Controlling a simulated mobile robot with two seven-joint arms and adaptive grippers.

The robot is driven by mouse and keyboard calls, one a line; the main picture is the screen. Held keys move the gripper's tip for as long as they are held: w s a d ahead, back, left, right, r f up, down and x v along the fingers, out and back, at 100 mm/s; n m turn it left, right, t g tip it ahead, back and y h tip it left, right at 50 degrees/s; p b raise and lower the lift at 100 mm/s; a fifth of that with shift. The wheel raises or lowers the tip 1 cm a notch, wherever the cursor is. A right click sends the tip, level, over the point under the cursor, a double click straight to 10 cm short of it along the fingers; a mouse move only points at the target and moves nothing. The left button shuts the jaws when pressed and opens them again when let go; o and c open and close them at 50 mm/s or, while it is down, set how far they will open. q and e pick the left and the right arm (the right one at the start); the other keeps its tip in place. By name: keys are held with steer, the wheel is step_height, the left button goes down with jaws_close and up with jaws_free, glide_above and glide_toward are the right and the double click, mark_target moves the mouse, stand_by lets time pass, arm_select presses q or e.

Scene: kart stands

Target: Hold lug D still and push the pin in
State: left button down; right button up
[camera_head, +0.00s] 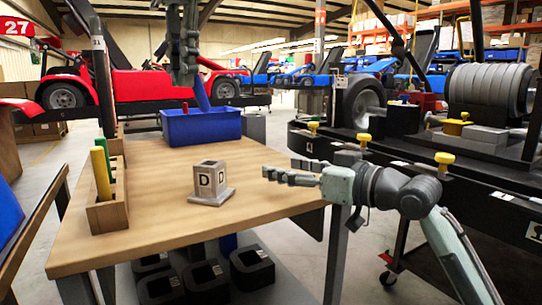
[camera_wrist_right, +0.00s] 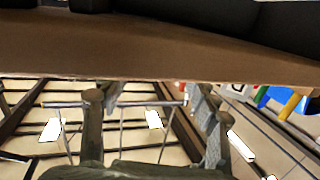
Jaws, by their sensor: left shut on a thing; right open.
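Lug D (camera_head: 209,184) is a grey square block with an open top and a letter D on its faces. It stands upright on a flat base on the wooden table (camera_head: 150,239). My left gripper (camera_head: 184,82) is high at the top of the head view, shut on a blue pin (camera_head: 201,94) that hangs tilted over the blue bin. The pin's lower end meets the bin's outline, so I cannot tell if it is inside. My right gripper (camera_head: 291,176) is open and empty to the right of lug D, apart from it. Its spread fingers (camera_wrist_right: 148,104) show in the right wrist view.
The blue bin (camera_head: 203,130) stands at the table's back, with a red piece (camera_head: 185,107) at its rim. A wooden rack (camera_head: 108,215) on the left holds a yellow pin (camera_head: 101,174) and a green pin (camera_head: 108,164). The front tabletop is clear.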

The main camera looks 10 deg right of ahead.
mark_target(221, 173)
steer(key=s+a+r+n+g+y, duration=0.1)
steer(key=g, duration=0.1)
steer(key=s+a+r+n+g, duration=0.1)
steer(key=a+n+g, duration=0.1)
steer(key=shift+s+a+r+y, duration=0.1)
steer(key=shift+s+r+y, duration=0.05)
steer(key=shift+r+y, duration=0.25)
steer(key=s+n+g, duration=0.1)
steer(key=s+a+r+n+g, duration=0.1)
steer(key=s+n+g, duration=0.1)
steer(key=s, duration=0.1)
steer(key=shift+a+r+g+y, duration=0.2)
steer(key=shift+r+g+y, duration=0.1)
steer(key=shift+r+g, duration=0.1)
steer(key=shift+s+a, duration=0.15)
steer(key=shift+a, duration=0.05)
steer(key=x, duration=1.1)
steer(key=shift+a+f, duration=0.2)
steer(key=shift+a, duration=0.1)
steer(key=shift+c, duration=0.4)
jaws_close()
